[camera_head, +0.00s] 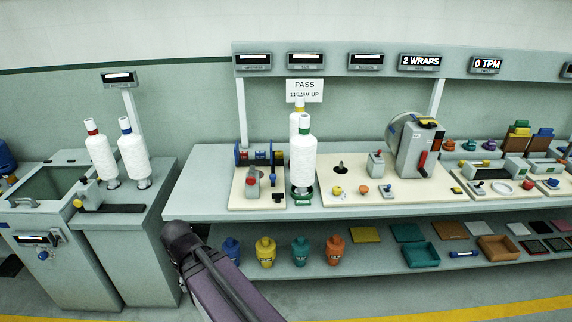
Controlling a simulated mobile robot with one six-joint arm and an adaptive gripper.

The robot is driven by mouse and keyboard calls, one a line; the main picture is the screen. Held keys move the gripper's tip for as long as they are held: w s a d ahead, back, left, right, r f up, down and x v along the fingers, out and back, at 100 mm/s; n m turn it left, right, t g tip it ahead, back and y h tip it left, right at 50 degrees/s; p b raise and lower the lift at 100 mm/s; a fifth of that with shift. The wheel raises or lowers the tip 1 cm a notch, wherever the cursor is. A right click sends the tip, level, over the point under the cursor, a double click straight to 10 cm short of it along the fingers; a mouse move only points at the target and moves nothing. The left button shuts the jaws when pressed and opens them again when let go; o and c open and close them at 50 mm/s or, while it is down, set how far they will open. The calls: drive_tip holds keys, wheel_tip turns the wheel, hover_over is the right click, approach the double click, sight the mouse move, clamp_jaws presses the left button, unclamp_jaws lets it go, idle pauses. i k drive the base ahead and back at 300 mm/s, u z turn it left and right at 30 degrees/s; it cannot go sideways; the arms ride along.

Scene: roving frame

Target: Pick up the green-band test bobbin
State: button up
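The green-band test bobbin (303,160) is a tall white bobbin with a green top. It stands upright on a green-rimmed base on the workbench, left of the bench's middle. A purple link of my arm with a dark rounded end reaches up from the bottom edge, in front of the bench and below left of the green bobbin. No gripper fingers show.
Red-topped (102,158) and blue-topped (133,158) bobbins stand on the left cabinet. A cream board with a small clamp device (252,177) is close left of the green bobbin; another cream board (352,198) is close right. Colored jars (300,251) and trays (421,255) fill the lower shelf.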

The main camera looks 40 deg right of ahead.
sight(303, 145)
drive_tip(key=u, duration=0.3)
drive_tip(key=k, duration=1.2)
drive_tip(key=z, duration=1.8)
drive_tip(key=i, duration=0.7)
drive_tip(key=u, duration=0.3)
